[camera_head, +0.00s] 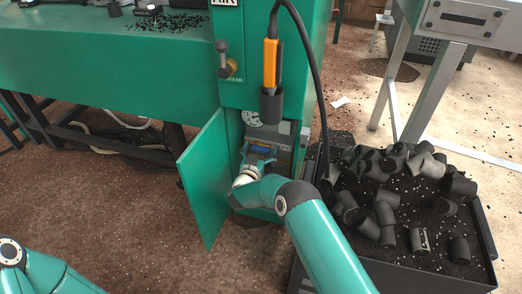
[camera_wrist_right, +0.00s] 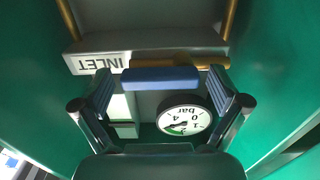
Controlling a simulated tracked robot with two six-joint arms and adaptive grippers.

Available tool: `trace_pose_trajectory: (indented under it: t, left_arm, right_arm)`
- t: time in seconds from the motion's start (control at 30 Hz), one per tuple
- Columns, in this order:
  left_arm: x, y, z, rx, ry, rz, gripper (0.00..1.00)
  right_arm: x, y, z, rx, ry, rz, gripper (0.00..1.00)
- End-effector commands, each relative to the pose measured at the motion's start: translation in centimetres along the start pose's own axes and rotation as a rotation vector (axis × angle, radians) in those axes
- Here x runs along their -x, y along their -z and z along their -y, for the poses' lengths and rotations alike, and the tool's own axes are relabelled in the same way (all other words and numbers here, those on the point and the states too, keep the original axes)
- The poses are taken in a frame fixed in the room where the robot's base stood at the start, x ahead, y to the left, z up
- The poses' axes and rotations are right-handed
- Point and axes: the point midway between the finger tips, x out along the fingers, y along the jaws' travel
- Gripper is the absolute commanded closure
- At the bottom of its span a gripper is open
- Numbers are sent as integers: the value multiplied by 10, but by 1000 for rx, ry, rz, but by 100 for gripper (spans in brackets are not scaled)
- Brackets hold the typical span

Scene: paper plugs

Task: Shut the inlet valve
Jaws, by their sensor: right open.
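The inlet valve's blue handle (camera_wrist_right: 160,79) lies crosswise in front of a short brass pipe (camera_wrist_right: 208,62), roughly in line with it, in the right wrist view. A white label reading INLET (camera_wrist_right: 97,64) is beside it, upside down. In the head view the handle (camera_head: 262,149) is a small blue patch inside the open green cabinet. My right gripper (camera_head: 258,160) reaches into the cabinet. Its open fingers, also in the wrist view (camera_wrist_right: 162,84), stand on either side of the handle, with gaps at both ends. My left arm shows at the lower left; its gripper is out of frame.
The green cabinet door (camera_head: 205,180) stands open left of my right gripper. A round gauge (camera_wrist_right: 184,119) sits close to the handle. A dark tray (camera_head: 487,235) of black plugs stands at right. An orange tool (camera_head: 270,62) hangs above on a black cable.

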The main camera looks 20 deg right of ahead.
Motion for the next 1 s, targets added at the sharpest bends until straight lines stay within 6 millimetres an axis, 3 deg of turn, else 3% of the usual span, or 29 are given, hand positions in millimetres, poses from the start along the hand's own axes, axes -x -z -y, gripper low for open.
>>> trace_pose_trajectory:
  t: [0.23, 0.6, 1.0]
  left_arm:
    - [0, 0, 0, 0, 0, 0, 60]
    - [0, 0, 0, 0, 0, 0, 60]
    - [1, 0, 0, 0, 0, 0, 60]
  right_arm:
    - [0, 0, 0, 0, 0, 0, 4]
    - [0, 0, 0, 0, 0, 0, 63]
    - [0, 2, 1, 69, 0, 0, 63]
